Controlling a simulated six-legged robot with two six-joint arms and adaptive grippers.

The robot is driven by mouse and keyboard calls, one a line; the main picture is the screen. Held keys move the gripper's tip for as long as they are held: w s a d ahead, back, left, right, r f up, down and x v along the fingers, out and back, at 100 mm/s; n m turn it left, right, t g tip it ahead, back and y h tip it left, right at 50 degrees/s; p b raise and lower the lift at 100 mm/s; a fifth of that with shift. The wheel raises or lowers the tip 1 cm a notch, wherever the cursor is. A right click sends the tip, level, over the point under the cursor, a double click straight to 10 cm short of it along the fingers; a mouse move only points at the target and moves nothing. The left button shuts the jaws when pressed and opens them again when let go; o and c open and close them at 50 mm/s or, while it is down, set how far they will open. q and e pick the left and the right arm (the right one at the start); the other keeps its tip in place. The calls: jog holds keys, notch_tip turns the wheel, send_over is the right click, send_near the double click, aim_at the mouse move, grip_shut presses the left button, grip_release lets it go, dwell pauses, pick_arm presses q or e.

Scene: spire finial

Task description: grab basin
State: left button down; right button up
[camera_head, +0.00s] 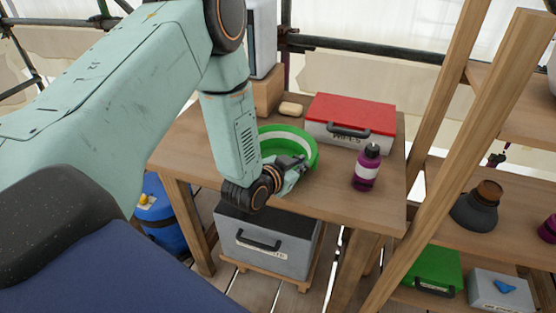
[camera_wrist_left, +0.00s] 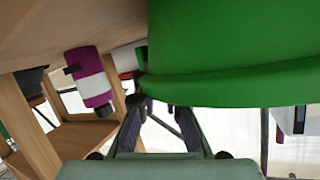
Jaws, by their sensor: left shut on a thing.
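The fingertips are partly hidden against the basin. My forearm covers the basin's left part in the head view. My right gripper does not show.
A purple bottle (camera_head: 367,167) stands right of the basin. Behind it is a red-lidded box (camera_head: 350,110) and a small tan block (camera_head: 290,109). A grey case (camera_head: 265,242) sits below the table. A wooden shelf rack (camera_head: 460,130) stands at the right.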

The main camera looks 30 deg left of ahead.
pick_arm(q)
jog(key=shift+s+d+f, duration=0.15)
jog(key=shift+s, duration=0.05)
dwell(0.4)
